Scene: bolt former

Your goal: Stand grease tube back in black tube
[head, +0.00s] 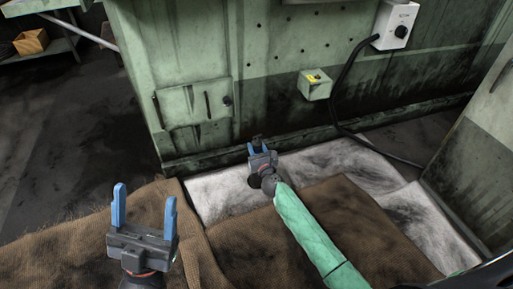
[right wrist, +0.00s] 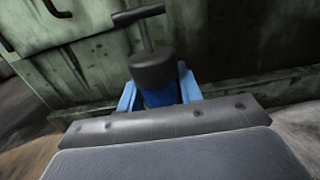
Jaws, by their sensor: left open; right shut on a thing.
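My right gripper (head: 259,149) is over the white sheet, near the foot of the green machine. In the right wrist view its blue fingers (right wrist: 156,92) are shut on the grease tube (right wrist: 153,70), which has a dark cap, a T-shaped handle and a blue part low between the fingers. Only a small dark bit of it shows in the head view. My left gripper (head: 144,208) is open and empty over the brown cloth, fingers up. A dark round shape (head: 254,181) shows beside my right wrist; I cannot tell whether it is the black tube or part of my arm.
The green machine wall (head: 190,50) closes off the back. A small green box (head: 315,84) and a white switch box (head: 396,25) with a black cable (head: 340,95) are on it. A green panel (head: 480,150) stands at right. Brown cloth (head: 70,240) and stained white sheet (head: 350,165) lie below.

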